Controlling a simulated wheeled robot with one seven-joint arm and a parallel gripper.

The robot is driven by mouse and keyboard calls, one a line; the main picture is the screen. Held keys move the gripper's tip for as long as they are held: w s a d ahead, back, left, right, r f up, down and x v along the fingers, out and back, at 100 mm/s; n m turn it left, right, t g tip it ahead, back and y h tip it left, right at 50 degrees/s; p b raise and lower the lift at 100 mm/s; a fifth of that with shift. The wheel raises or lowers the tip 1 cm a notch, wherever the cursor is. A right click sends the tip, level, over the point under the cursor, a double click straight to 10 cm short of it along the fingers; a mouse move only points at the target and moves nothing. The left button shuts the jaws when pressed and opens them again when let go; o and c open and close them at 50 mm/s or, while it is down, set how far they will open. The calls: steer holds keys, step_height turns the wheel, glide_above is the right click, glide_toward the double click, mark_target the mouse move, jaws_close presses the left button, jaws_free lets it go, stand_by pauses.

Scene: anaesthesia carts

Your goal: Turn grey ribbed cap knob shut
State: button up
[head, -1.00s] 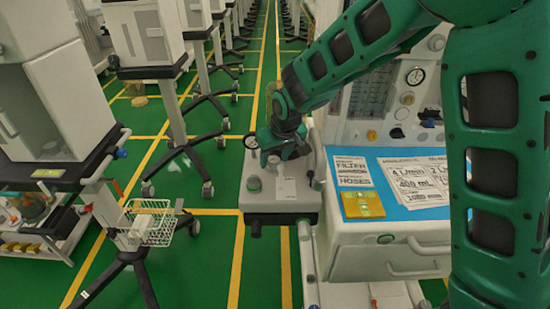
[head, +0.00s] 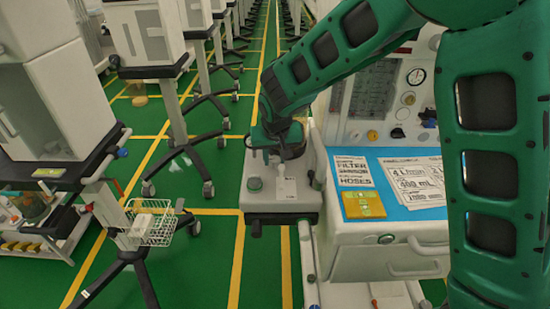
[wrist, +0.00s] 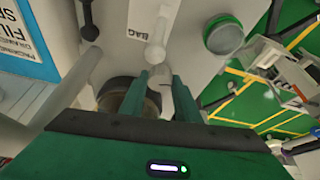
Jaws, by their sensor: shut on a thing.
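My gripper (wrist: 162,80) is closed around a small pale grey piece (wrist: 160,76) on the grey module, seen between the two green fingers in the wrist view. I take this piece to be the cap knob; its ribs cannot be made out. In the head view my gripper (head: 268,157) is over the back of the module (head: 262,206), and my wrist hides the knob there. How far the knob is turned cannot be told.
A pale lever (wrist: 155,52) by the BAG label and a green-rimmed round port (wrist: 223,36) are close to the fingers. A wire basket (head: 150,226) is at left.

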steer(key=shift+m+h, duration=0.5)
steer(key=shift+m, duration=0.8)
steer(key=shift+w+d, duration=0.1)
steer(key=o, duration=1)
steer(key=shift+o, duration=0.2)
steer(key=shift+r, duration=0.2)
steer(key=v, duration=1)
steer(key=shift+r, duration=0.2)
